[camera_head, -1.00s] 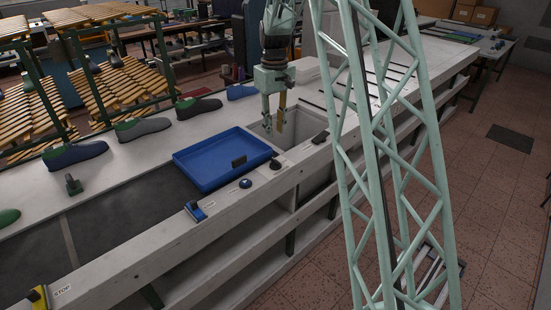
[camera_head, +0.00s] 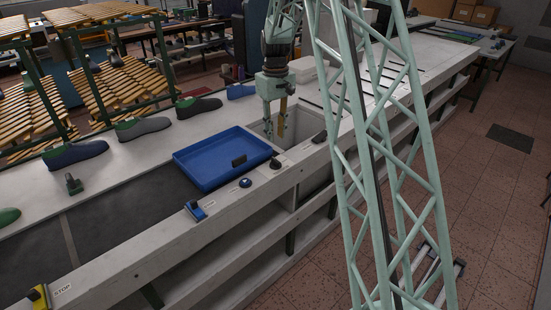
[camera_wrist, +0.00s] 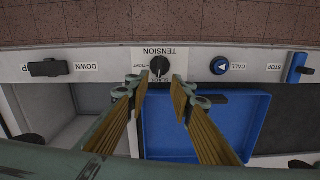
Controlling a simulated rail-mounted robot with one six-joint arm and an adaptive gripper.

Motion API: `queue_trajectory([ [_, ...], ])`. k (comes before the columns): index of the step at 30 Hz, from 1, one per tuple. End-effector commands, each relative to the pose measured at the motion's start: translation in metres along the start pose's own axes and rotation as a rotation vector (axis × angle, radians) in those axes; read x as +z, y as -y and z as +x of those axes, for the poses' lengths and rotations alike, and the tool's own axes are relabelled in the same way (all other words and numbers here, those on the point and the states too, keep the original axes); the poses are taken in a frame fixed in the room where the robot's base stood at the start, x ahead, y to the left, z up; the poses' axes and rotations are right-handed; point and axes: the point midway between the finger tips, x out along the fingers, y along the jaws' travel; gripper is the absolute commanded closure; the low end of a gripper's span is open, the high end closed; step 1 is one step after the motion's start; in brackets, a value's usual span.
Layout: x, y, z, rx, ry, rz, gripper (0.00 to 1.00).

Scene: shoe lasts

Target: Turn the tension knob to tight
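The tension knob (camera_wrist: 159,66) is a small black round knob on a white plate marked TENSION, on the bench's front edge. It also shows in the head view (camera_head: 275,163). The knob's exact pointer position is unclear. My gripper (camera_wrist: 157,86) is open and empty, its fingertips spread to either side of the knob in that view. In the head view my gripper (camera_head: 275,136) hangs over the grey bin, behind the knob, apart from it.
A blue tray (camera_head: 192,181) holds a dark block. A grey bin (camera_head: 305,131) is sunk in the bench. Shoe lasts (camera_head: 144,128) stand behind.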

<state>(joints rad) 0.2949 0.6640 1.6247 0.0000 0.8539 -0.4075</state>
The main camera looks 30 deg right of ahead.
Motion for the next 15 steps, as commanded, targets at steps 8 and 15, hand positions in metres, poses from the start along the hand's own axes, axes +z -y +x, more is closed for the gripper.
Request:
queue_trajectory([
  [8,0.000,0.000,0.034,0.000,0.001,0.000,0.78],
  [15,0.001,0.000,0.066,-0.001,0.002,0.000,0.78],
])
